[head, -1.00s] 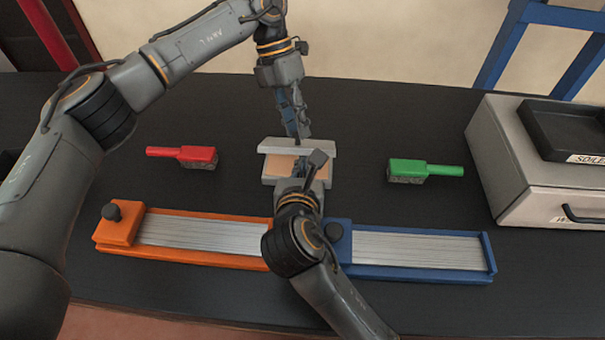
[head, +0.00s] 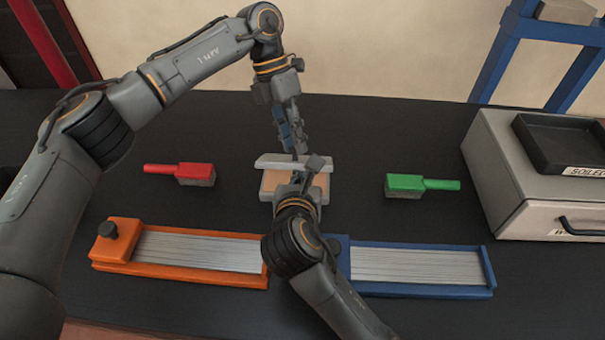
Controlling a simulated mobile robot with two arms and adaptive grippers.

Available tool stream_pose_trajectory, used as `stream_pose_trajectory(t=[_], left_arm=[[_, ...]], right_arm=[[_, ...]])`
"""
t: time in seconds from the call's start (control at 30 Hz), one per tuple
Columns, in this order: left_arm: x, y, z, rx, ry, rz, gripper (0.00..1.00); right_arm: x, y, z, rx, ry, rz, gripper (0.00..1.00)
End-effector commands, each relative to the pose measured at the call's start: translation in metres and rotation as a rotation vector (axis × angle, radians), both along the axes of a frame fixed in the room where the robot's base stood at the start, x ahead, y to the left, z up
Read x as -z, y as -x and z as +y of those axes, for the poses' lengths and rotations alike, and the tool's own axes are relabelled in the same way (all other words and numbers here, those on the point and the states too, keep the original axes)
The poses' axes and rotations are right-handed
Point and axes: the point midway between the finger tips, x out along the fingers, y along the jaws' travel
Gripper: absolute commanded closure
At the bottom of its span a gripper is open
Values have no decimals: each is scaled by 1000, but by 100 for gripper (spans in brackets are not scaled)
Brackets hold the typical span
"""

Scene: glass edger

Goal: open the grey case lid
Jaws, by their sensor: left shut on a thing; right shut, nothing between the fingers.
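The grey case (head: 267,188) stands mid-table with its lid (head: 268,161) raised at the back and a tan inside showing. My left gripper (head: 299,149) reaches down from behind and is shut on the lid at its upper edge. My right gripper (head: 314,165) comes from the front, over the right part of the case. It is shut and empty, and it hides part of the lid and the inside. Whether it touches the lid I cannot tell.
A red brush (head: 195,174) lies to the left, a green brush (head: 405,184) to the right. An orange rack (head: 108,250) and a blue rack (head: 420,290) stand in front. A grey cabinet (head: 495,165) with a black tray (head: 535,148) is at right.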

Motion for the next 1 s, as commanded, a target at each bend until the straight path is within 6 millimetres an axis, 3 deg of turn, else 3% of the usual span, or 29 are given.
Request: stream_pose_trajectory(t=[0.03, 0.13, 0.57, 1.0], left_arm=[[2, 4, -1, 9, -2, 12, 72], [2, 4, -2, 10, -2, 12, 54], [-4, 1, 1, 6, -3, 9, 54], [-83, -27, 22, 5, 0, 7, 54]], right_arm=[[-14, -6, -2, 4, -8, -36, 100], [-14, -5, -2, 3, -8, -35, 100], [-10, -4, -1, 3, -7, -27, 100], [-8, -3, -1, 2, -5, -21, 100]])
